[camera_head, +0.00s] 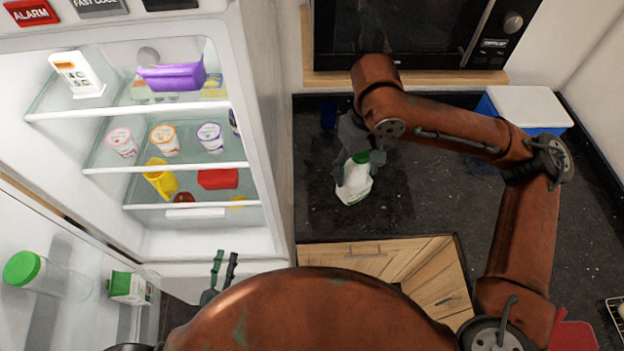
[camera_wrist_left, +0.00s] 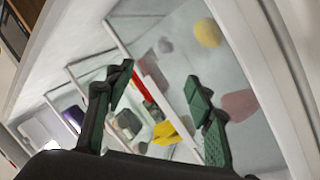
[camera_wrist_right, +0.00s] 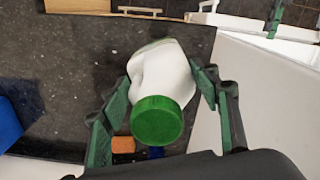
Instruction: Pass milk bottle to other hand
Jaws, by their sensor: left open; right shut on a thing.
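The milk bottle (camera_head: 355,182) is white with a green cap. It is over the dark granite counter in the head view, tilted, with its cap toward my right gripper (camera_head: 366,150). In the right wrist view the bottle (camera_wrist_right: 165,75) sits between the two fingers of my right gripper (camera_wrist_right: 160,100), which is shut on it. My left gripper (camera_head: 225,262) is open and empty in front of the open fridge, low in the head view. In the left wrist view its fingers (camera_wrist_left: 158,105) are apart with the fridge shelves behind them. The two grippers are well apart.
The open fridge (camera_head: 150,247) stands at the left, with cups and a purple box (camera_head: 172,77) on its shelves. Its door holds a green-lidded jar (camera_head: 50,275) and a carton (camera_head: 130,288). A microwave (camera_head: 400,35) and a blue-and-white box (camera_head: 525,108) stand behind.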

